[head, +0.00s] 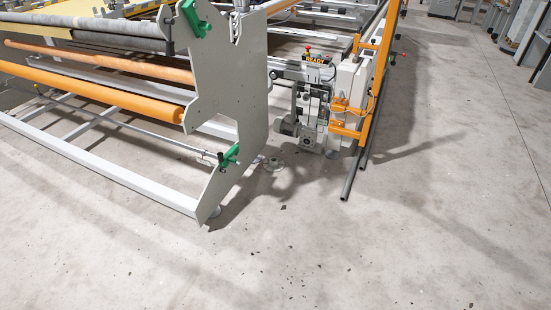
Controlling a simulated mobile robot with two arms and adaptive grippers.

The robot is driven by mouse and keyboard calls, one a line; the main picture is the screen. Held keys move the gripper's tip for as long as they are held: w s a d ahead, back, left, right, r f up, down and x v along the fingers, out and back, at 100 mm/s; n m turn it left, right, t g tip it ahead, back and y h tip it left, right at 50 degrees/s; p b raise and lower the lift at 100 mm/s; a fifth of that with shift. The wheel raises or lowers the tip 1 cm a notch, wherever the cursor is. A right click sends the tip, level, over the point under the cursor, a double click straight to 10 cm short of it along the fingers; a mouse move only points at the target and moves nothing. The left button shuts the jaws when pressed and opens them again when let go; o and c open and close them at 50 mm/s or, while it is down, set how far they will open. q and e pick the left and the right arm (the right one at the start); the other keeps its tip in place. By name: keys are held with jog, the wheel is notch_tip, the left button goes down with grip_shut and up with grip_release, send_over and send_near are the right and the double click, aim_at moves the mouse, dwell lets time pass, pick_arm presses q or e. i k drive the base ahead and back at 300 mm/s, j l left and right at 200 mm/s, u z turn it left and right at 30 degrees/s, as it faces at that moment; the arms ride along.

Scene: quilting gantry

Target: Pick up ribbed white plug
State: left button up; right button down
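I cannot make out a ribbed white plug for certain in the head view. A small pale round piece (273,165) is low by the floor, just right of the machine's grey end plate (215,100). It is too small to tell whether it is ribbed or whether it is a foot of the machine. Neither of my grippers is in view.
The quilting gantry with orange rollers (110,92) and a low white frame bar (120,177) fills the left. An orange guard frame (376,75) and dark tubes (358,165) stand right of centre. The concrete floor (420,230) in front and right is open, with scattered dark flecks.

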aim_at(274, 164)
jog(key=i+l, duration=0.25)
jog(key=i, duration=0.2)
jog(key=i+l, duration=0.25)
jog(key=i, duration=0.2)
jog(key=i+l+u, duration=0.1)
jog(key=i+l, duration=0.15)
jog(key=i, duration=0.2)
jog(key=i+l, duration=0.3)
jog(key=i, duration=0.15)
